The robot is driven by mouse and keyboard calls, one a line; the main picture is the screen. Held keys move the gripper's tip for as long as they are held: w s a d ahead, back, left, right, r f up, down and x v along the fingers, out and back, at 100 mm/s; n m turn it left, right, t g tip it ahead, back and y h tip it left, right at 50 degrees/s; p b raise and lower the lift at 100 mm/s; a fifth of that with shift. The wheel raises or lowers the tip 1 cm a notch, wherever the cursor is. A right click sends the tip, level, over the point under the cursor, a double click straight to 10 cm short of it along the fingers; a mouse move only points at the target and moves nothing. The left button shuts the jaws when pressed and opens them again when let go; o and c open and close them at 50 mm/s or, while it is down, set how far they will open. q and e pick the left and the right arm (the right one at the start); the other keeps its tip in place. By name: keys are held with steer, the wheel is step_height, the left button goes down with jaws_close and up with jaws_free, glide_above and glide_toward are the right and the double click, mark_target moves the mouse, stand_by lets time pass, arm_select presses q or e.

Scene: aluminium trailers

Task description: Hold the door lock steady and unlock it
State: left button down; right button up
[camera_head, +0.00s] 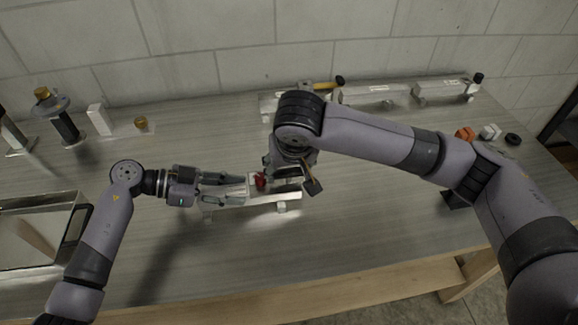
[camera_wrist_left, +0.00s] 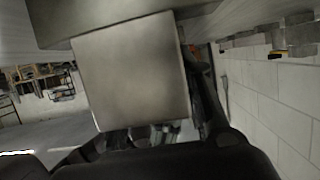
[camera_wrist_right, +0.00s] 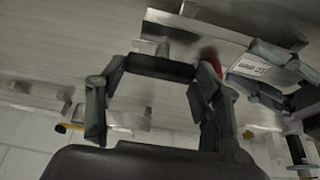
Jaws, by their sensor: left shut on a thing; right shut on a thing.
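The door lock is a pale box (camera_wrist_right: 262,68) with a printed label, on a long metal bar (camera_wrist_right: 222,36); the bar also shows on the table in the head view (camera_head: 235,203). A small red part (camera_head: 260,181) sits at the lock; it is blurred in the right wrist view (camera_wrist_right: 208,58). My left gripper (camera_head: 243,187) is shut on the pale lock box from the left. My right gripper (camera_head: 288,172) comes down over the right part of the lock, shut on a dark bar-like handle (camera_wrist_right: 160,68). The head view partly hides this contact. A large grey face (camera_wrist_left: 130,75) fills the left wrist view.
A long metal rail assembly (camera_head: 375,95) with a yellow-handled piece (camera_head: 322,86) lies at the back. An orange block (camera_head: 464,133) and black ring (camera_head: 513,138) are at right. A metal tray (camera_head: 75,232) and black stand (camera_head: 68,128) are left. The front table is clear.

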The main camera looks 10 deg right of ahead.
steer(key=shift+n, duration=0.4)
steer(key=shift+c, duration=0.3)
steer(key=n+y, duration=0.1)
steer(key=n, duration=0.2)
steer(key=shift+d+n+y, duration=0.2)
steer(key=shift+n+y, duration=0.2)
steer(key=n+g+y, duration=0.1)
steer(key=n, duration=0.3)
steer(key=shift+w+n, duration=0.1)
steer(key=shift+n, duration=0.2)
steer(key=n+g, duration=0.1)
steer(key=n, duration=0.1)
steer(key=n+y, duration=0.1)
steer(key=n, duration=0.1)
steer(key=shift+w+d+g, duration=0.1)
steer(key=shift+g, duration=0.3)
steer(key=shift+w+n+g+y, duration=0.15)
steer(key=shift+n+g, duration=0.25)
steer(key=shift+n, duration=0.8)
steer(key=shift+n+g+y, duration=0.15)
steer(key=shift+n+g, duration=0.25)
steer(key=shift+n, duration=0.8)
steer(key=o, duration=1.2)
steer(key=shift+c, duration=0.2)
